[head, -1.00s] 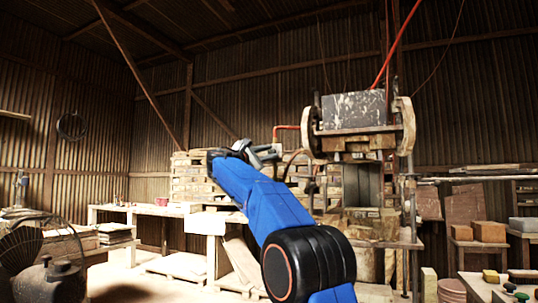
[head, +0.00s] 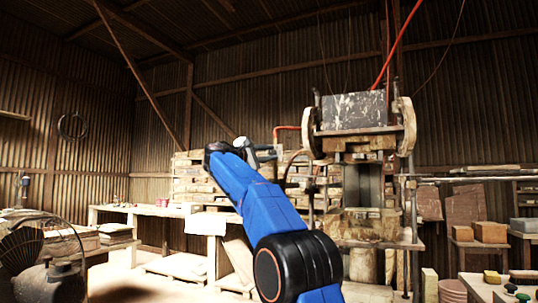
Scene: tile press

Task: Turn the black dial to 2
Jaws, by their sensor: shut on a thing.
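My gripper (head: 272,152) shows small and far off at the end of my blue arm, in front of the stacked boards left of the press. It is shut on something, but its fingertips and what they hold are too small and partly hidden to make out. I cannot pick out the black dial or any numbers on it. The tile press (head: 362,112) stands right of my gripper, with a scuffed dark block on top and a round wheel at each side.
A stack of boards (head: 190,180) is behind my gripper. A pale workbench (head: 160,209) runs to the left. Blocks (head: 490,232) sit on a stand at the right. A dark kettle-like vessel (head: 48,285) is at the lower left. Open floor shows in front of the bench.

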